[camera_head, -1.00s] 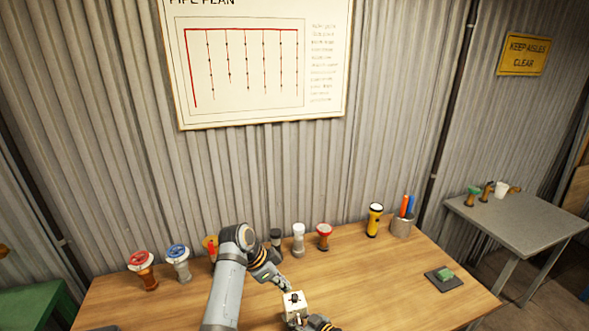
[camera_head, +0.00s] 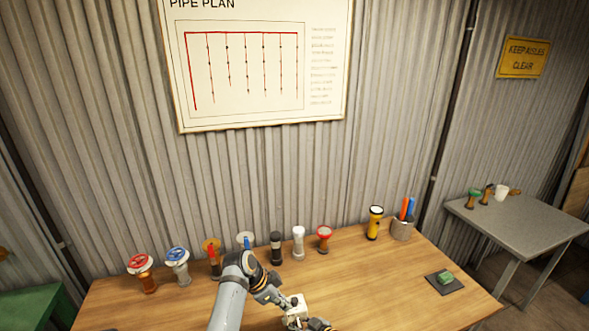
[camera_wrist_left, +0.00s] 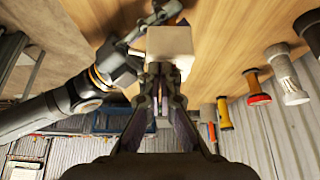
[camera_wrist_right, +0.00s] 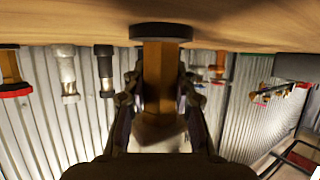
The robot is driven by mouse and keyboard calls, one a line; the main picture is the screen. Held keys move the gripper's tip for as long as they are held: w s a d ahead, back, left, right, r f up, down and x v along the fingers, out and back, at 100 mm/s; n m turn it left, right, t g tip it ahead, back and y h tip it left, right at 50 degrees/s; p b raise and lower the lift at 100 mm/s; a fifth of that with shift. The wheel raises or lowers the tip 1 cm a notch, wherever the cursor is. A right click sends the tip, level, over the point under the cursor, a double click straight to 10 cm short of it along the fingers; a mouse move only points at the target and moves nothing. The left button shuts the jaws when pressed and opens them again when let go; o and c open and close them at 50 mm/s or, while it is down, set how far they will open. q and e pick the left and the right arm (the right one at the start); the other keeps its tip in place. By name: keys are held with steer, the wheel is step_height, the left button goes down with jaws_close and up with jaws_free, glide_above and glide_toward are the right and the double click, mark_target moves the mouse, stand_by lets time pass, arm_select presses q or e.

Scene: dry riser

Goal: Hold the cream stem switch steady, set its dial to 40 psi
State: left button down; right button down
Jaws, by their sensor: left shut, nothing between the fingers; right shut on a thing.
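The cream stem switch (camera_head: 297,312) is at the front middle of the table, partly covered by my grippers. In the left wrist view its cream box (camera_wrist_left: 170,42) is just beyond my left fingertips. My left gripper (camera_head: 284,300) is shut and empty at the switch's upper left; I cannot tell whether it touches the box. My right gripper (camera_wrist_right: 160,92) is shut on the switch's brass stem (camera_wrist_right: 158,70), with the dark round base (camera_wrist_right: 160,32) beyond it and the cream body (camera_wrist_right: 160,130) on the near side. The dial marking is not readable.
Behind stand a red-wheel valve (camera_head: 142,270), a blue-wheel valve (camera_head: 177,262), several other fittings, a yellow flashlight (camera_head: 374,222) and a pen cup (camera_head: 402,228). A green block (camera_head: 446,278) lies on a dark pad at right. The table is clear between switch and pad.

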arm_select(q)
steer(key=shift+w+d, duration=0.2)
stand_by(0.6)
steer(key=shift+w+a, duration=0.2)
steer(key=shift+w, duration=0.15)
steer(key=shift+w+a, duration=0.1)
steer(key=shift+w, duration=0.5)
steer(key=shift+a, duration=0.1)
stand_by(0.3)
step_height(320, 180, up, 6)
steer(key=shift+a, duration=0.3)
stand_by(0.3)
